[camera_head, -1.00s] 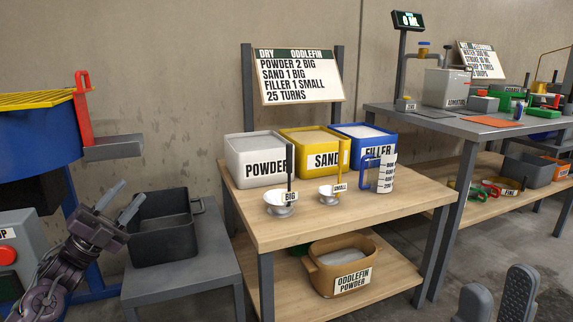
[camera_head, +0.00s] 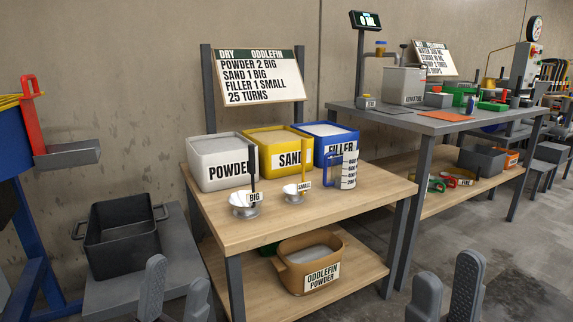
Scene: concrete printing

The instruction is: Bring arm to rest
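My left gripper (camera_head: 175,286) is at the bottom left of the head view, in front of the grey side table (camera_head: 190,251). Its two grey fingers are apart with nothing between them. My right gripper (camera_head: 446,281) is at the bottom right, over the floor in front of the tables. Its fingers are also apart and empty. Both grippers point up in the picture, and the arms behind them are out of view.
A black tub (camera_head: 122,244) stands on the side table. The wooden table (camera_head: 290,214) holds the powder (camera_head: 215,148), sand (camera_head: 268,138) and filler (camera_head: 322,130) bins, two scoops and a jug (camera_head: 349,173). An Oddlefin powder tub (camera_head: 295,275) sits below. Floor is clear at right.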

